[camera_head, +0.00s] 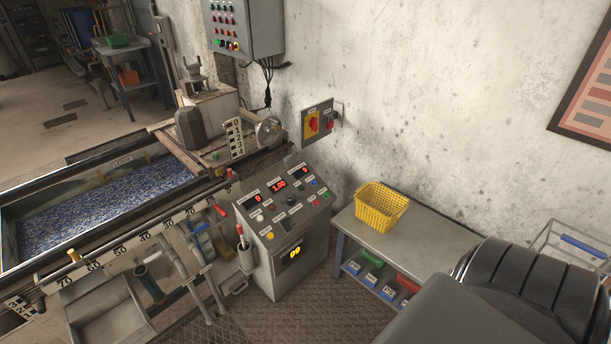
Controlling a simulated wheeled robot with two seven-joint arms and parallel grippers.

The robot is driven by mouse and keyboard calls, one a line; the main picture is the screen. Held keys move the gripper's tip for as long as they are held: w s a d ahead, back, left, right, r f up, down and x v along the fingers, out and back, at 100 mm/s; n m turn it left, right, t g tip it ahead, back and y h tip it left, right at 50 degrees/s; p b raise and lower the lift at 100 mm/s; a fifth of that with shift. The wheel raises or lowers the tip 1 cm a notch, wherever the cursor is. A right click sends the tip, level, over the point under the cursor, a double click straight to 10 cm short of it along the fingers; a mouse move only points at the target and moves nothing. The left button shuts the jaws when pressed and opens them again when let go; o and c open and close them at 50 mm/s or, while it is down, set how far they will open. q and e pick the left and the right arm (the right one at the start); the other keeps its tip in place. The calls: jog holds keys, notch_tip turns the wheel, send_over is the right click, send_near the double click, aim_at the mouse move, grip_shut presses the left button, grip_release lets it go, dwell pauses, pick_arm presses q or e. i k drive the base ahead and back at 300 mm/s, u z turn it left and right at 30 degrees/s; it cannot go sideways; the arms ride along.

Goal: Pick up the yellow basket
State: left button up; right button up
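The yellow basket (381,207) stands upright on the grey top of a low table (432,243) against the wall, near the table's back left end. It has a perforated lattice wall, and the part of its inside that I see looks empty. Nothing touches it except the table top. Neither of my grippers is in view.
A control console (284,233) with lit displays stands left of the table. Small bins (372,258) sit on the table's lower shelf. A long trough (105,209) with blue-grey material is at left. The table top beside the basket is clear. Dark bulky parts hide its right end.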

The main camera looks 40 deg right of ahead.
aim_at(380, 206)
jog(key=u, duration=0.35)
jog(key=i, duration=1.3)
jog(key=z, duration=1.75)
